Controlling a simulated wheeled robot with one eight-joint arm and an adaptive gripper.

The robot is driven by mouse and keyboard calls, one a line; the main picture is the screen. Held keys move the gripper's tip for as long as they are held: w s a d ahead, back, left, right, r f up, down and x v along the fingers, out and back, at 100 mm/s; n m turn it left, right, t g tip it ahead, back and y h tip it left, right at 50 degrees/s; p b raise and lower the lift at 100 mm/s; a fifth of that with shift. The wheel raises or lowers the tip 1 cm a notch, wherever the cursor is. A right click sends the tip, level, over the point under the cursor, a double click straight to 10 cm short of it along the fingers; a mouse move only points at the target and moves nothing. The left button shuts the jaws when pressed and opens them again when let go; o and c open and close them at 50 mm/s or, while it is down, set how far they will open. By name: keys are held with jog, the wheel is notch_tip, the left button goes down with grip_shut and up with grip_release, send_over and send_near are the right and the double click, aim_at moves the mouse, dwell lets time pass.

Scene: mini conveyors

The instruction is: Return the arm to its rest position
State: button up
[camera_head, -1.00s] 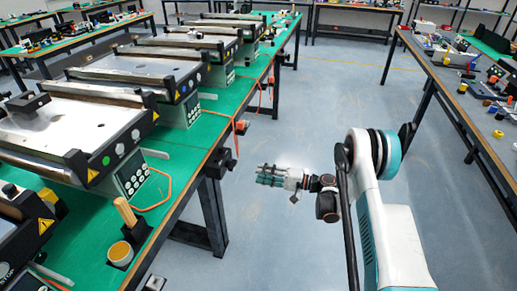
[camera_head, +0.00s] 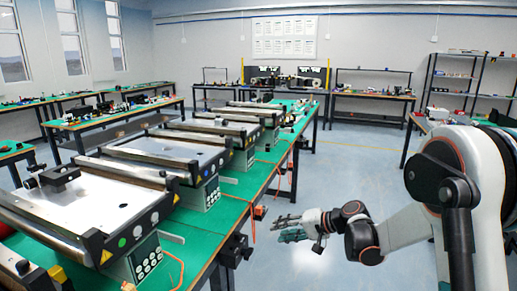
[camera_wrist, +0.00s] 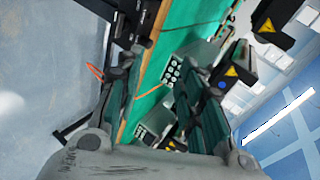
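My arm (camera_head: 482,195) rises at the right of the head view and bends toward the left. My gripper (camera_head: 279,229) is at its end, over the aisle floor just right of the green bench and apart from it. In the wrist view the two fingers of my gripper (camera_wrist: 160,85) stand well apart with nothing between them. The bench with its conveyors shows beyond the gap.
A long green bench (camera_head: 228,208) on the left carries several mini conveyors (camera_head: 165,154). A black bracket (camera_head: 235,250) and orange cables stick out from its edge near my gripper. Another table (camera_head: 425,122) stands at the right. The aisle floor (camera_head: 345,165) is clear.

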jog(key=s+d+r+n+h, duration=0.1)
jog(key=s+d+r+h, duration=0.15)
jog(key=s+r, duration=0.45)
jog(key=s+d+r+h, duration=0.2)
jog(key=s+r+h, duration=0.1)
jog(key=s, duration=0.8)
jog(key=s+d+n+h, duration=0.1)
jog(key=s+d+h, duration=0.1)
jog(key=s, duration=0.6)
jog(key=s+d+n+t+h, duration=0.1)
jog(key=s+d+h, duration=0.2)
jog(key=s, duration=0.6)
jog(key=shift+s+d+f, duration=0.25)
jog(key=shift+d, duration=0.9)
